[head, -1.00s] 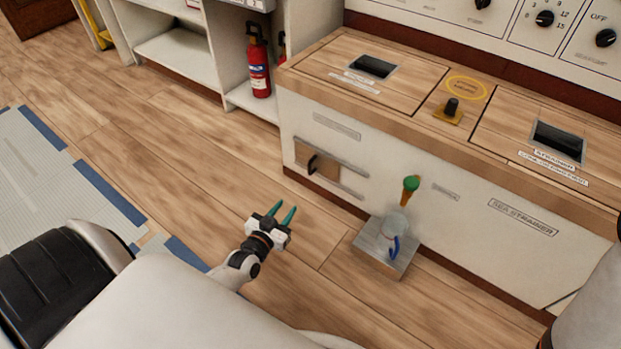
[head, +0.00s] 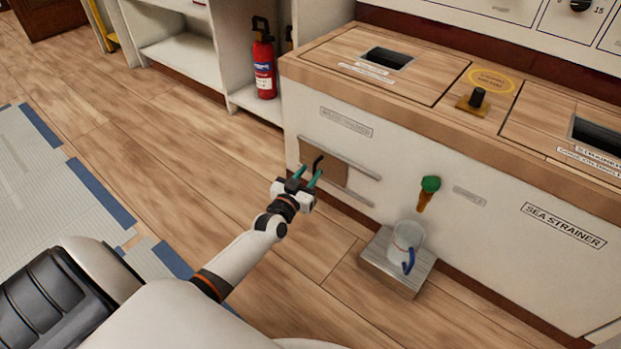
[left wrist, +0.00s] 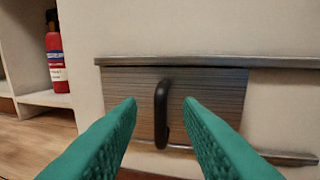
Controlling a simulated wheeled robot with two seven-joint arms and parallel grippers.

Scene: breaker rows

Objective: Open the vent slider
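The vent slider is a brown wooden panel (head: 333,178) between two metal rails low on the white cabinet front, at the left end of the rails. It also shows in the left wrist view (left wrist: 120,95). Its black upright handle (left wrist: 161,112) stands out from the panel; in the head view the handle (head: 318,162) is partly behind my fingers. My left gripper (head: 307,174) is open, its green fingers (left wrist: 160,103) pointing at the panel with the handle between them in the wrist picture. I cannot tell whether the fingers reach around the handle. My right gripper is not in view.
A green-knobbed tap (head: 430,184) sticks out to the right, above a clear jug (head: 408,237) on a metal stand (head: 376,262). A red fire extinguisher (head: 264,68) stands in the shelf at the left.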

